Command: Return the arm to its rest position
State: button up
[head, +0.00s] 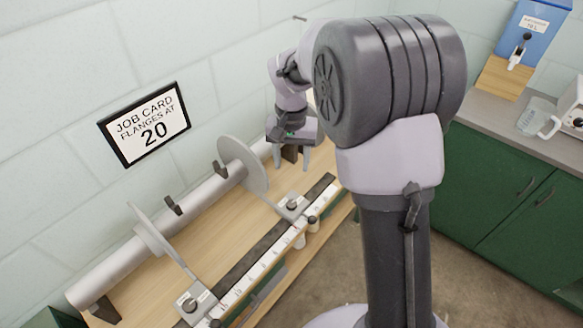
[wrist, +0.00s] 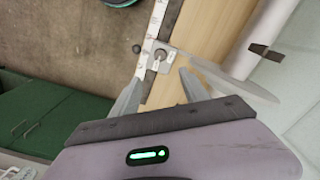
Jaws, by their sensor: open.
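My gripper (head: 292,160) is at the far end of the wooden bench, behind the right-hand flange, with its fingers pointing down. In the wrist view its two fingers (wrist: 157,92) are spread apart with nothing between them. My arm hides part of the bench and wall in the head view. The grey warp beam (head: 200,208) lies along the wall with two disc flanges on it, the near flange (head: 147,232) and the far flange (head: 243,166). A flange also shows beside my right finger in the wrist view (wrist: 235,84).
A white ruled scale (head: 262,267) runs along the bench front, with a clamp block (head: 291,205) by the far flange and another (head: 196,303) by the near one. The job card (head: 147,124) on the wall reads 20. Green cabinets (head: 490,175) stand at the right.

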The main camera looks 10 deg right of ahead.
dwell(0.4)
jog(key=s+a+r+t+b, duration=0.1)
jog(key=s+r+t+b, duration=0.1)
jog(key=s+r, duration=0.65)
jog(key=s+a+r+t+y+b, duration=0.1)
jog(key=s+a+r+t+y, duration=0.1)
jog(key=s, duration=1.5)
jog(key=shift+a+t, duration=0.2)
jog(key=shift+t, duration=0.7)
jog(key=shift+r, duration=0.1)
